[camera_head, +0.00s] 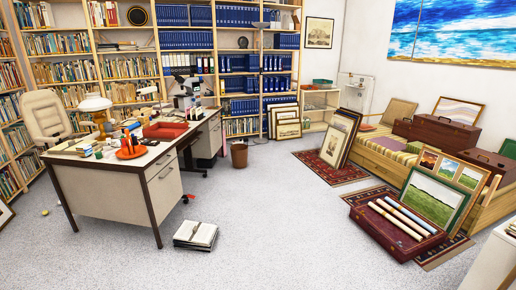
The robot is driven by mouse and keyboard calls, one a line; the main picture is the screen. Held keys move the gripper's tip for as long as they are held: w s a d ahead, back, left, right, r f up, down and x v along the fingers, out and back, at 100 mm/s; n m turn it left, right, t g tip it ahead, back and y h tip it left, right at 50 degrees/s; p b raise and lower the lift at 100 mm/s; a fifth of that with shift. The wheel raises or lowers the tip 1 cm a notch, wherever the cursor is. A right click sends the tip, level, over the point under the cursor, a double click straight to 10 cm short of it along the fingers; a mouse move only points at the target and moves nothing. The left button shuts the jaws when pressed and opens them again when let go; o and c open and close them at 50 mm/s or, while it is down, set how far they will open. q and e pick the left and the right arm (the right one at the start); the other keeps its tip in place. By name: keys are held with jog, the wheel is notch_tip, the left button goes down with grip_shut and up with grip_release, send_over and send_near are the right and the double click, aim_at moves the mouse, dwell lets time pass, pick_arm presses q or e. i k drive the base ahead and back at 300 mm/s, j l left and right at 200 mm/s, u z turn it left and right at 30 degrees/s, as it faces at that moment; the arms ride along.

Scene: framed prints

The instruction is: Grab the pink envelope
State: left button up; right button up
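I cannot make out a pink envelope anywhere in the head view. The desk (112,178) stands at the left, its top crowded with small items. A round orange-red tray (131,153) with upright items sits near the desk's front edge. Neither of my grippers is in view.
An open book on a stack (196,235) lies on the floor before the desk. A dark red case (396,230) with rolled prints and leaning framed prints (433,197) stand at right. A white cabinet (494,262) fills the lower right corner. The middle floor is clear.

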aim_at(187, 111)
jog(key=i, duration=2.2)
jog(key=i+u, duration=0.2)
jog(key=i, duration=0.3)
jog(key=i+l+u, duration=0.2)
jog(key=i, duration=0.25)
jog(key=i+l+u, duration=0.2)
jog(key=i, duration=0.25)
jog(key=i+l+u, duration=0.7)
jog(key=i, duration=0.2)
